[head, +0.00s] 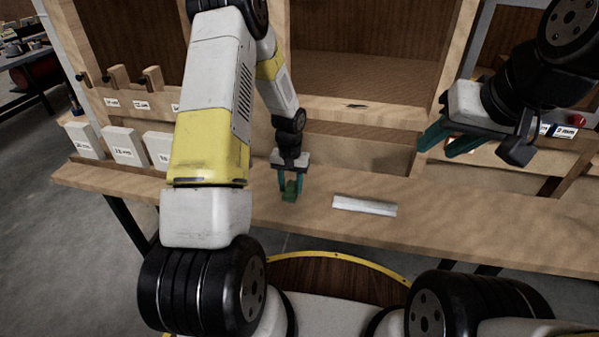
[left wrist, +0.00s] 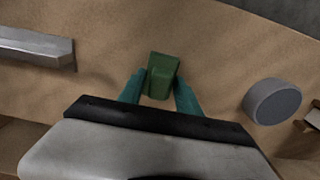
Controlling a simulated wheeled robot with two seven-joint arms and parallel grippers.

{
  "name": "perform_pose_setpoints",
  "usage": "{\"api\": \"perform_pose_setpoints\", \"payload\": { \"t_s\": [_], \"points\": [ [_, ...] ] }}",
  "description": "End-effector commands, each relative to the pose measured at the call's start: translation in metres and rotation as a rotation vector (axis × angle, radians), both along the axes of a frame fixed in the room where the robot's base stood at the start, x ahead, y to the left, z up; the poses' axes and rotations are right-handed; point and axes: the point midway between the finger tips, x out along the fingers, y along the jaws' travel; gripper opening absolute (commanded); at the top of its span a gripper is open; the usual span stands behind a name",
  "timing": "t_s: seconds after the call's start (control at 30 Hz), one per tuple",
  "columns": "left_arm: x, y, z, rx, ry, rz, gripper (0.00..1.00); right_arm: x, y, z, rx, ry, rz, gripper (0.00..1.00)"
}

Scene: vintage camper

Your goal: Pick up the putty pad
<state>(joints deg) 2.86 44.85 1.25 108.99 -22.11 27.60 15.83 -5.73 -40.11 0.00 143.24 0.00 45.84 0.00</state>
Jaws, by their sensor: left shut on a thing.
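The putty pad, a small green block (left wrist: 161,75), is between the teal fingers of my left gripper (left wrist: 160,94) in the left wrist view. In the head view the left gripper (head: 289,189) points down over the wooden bench, shut on the green pad (head: 290,191). I cannot tell whether the pad touches the bench top or is just above it. My right gripper (head: 450,143) is up at the right, well away from the pad, with its teal fingers apart and nothing seen between them.
The wooden bench top (head: 470,215) is mostly clear. A pale metal bar (head: 364,206) lies right of my left gripper. A grey round piece (left wrist: 272,101) shows in the left wrist view. White labelled blocks (head: 124,146) stand at left, with wooden compartments behind.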

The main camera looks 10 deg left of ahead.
Motion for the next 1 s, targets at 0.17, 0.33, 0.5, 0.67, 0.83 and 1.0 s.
{"api": "perform_pose_setpoints", "payload": {
  "t_s": [0.17, 0.33, 0.5, 0.67, 0.83, 1.0],
  "points": [
    [0.000, 0.000, 0.002, 0.000, -0.001, 0.000, 0.00, 0.000, 0.000, 0.000, 0.000, 0.000, 0.000, 0.36],
    [0.001, 0.000, 0.013, 0.000, -0.003, 0.000, 0.00, 0.000, 0.000, 0.000, 0.000, 0.000, 0.000, 0.36],
    [0.001, 0.000, 0.035, 0.000, -0.004, 0.000, 0.00, 0.000, 0.000, 0.000, 0.000, 0.000, 0.000, 0.36],
    [-0.032, -0.002, 0.039, 0.000, 0.002, -0.001, 0.00, 0.000, 0.000, 0.000, 0.000, 0.000, 0.000, 0.36],
    [-0.076, -0.004, 0.043, 0.001, 0.002, -0.003, 0.00, 0.000, 0.000, 0.000, 0.000, 0.000, 0.000, 0.36],
    [-0.119, -0.006, 0.047, 0.001, 0.001, -0.003, 0.00, 0.000, 0.000, 0.000, 0.000, 0.000, 0.000, 0.36]
  ]
}}
